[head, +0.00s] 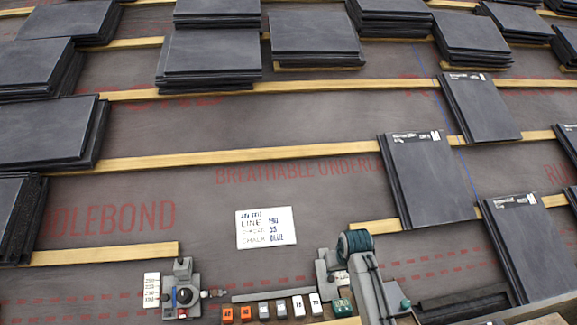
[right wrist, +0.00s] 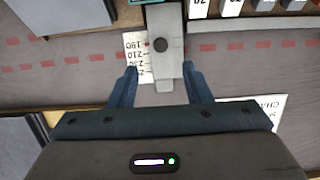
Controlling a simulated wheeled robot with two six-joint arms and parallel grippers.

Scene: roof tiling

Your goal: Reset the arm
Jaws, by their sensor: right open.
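My right gripper (head: 350,254) is low over the right-hand grey line fixture (head: 322,262), right of the white note card. The right wrist view shows its two dark blue fingers (right wrist: 160,80) spread apart. The fixture's grey arm with a round dark knob (right wrist: 161,46) lies between them, with a gap on each side. A printed scale card (right wrist: 138,55) shows beside the arm. In the head view my gripper and arm hide part of this fixture. My left gripper is not in view.
A matching left fixture (head: 184,294) stands beside a scale card (head: 152,289). Numbered blocks (head: 281,310) sit between the fixtures. The note card (head: 266,227) lies on the underlay (head: 110,215). Slate stacks (head: 430,180) stand on the right and behind; wooden battens (head: 200,158) cross the roof.

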